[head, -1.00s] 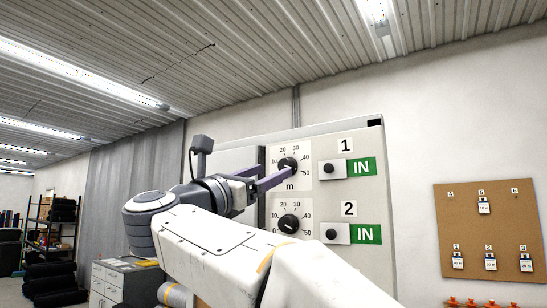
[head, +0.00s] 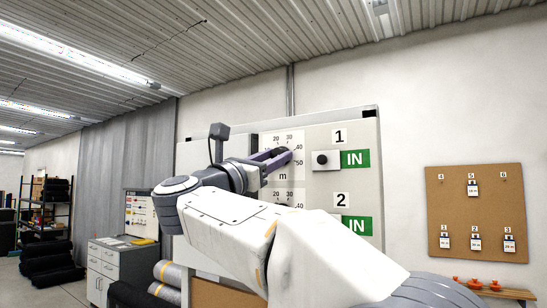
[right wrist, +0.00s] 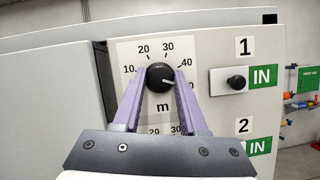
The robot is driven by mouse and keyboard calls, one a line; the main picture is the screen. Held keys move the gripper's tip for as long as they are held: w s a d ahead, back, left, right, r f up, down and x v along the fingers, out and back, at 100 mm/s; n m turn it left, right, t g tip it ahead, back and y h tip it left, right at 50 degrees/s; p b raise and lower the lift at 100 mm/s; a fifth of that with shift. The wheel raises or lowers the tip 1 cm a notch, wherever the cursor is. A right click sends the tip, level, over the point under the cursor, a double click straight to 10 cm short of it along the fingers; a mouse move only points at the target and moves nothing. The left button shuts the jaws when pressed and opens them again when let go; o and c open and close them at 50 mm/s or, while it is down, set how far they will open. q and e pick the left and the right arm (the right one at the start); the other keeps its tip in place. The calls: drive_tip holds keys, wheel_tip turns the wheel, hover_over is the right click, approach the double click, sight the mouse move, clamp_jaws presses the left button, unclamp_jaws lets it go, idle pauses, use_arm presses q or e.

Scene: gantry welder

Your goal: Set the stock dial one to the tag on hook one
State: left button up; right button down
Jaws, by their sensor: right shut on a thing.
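Stock dial one (right wrist: 160,76) is a black knob with a white mark, on a white scale plate (right wrist: 128,50) reading 10 to 50 with an "m" below. In the right wrist view its mark points right and slightly down, towards the 50 end, whose number is partly covered by a finger. My right gripper (head: 283,156) is shut on the knob, one purple finger on each side. The tag on hook one (head: 445,241) hangs at the lower left of a cork board (head: 470,215); its writing is too small to read. My left gripper is not in view.
Beside the dial are a black knob on a white plate (head: 325,161) and a green IN sign (head: 355,159), labelled 1. A second set (head: 355,226) is below. Other tags hang on the board; orange items (head: 475,283) sit beneath it. A grey cabinet (head: 110,265) stands left.

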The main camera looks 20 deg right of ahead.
drive_tip(key=shift+s+r+n+t+y+b, duration=0.1)
drive_tip(key=shift+n+t+y+b, duration=0.7)
drive_tip(key=shift+n, duration=1.35)
drive_tip(key=shift+f+n+t+y+b, duration=0.1)
drive_tip(key=shift+n+t+y+b, duration=0.6)
drive_tip(key=shift+n, duration=1.4)
drive_tip(key=shift+s+r+n+t+y+b, duration=0.1)
drive_tip(key=shift+n+t+y+b, duration=0.65)
drive_tip(key=shift+n, duration=1.4)
drive_tip(key=shift+y, duration=0.25)
drive_tip(key=shift+c, duration=2.2)
unclamp_jaws()
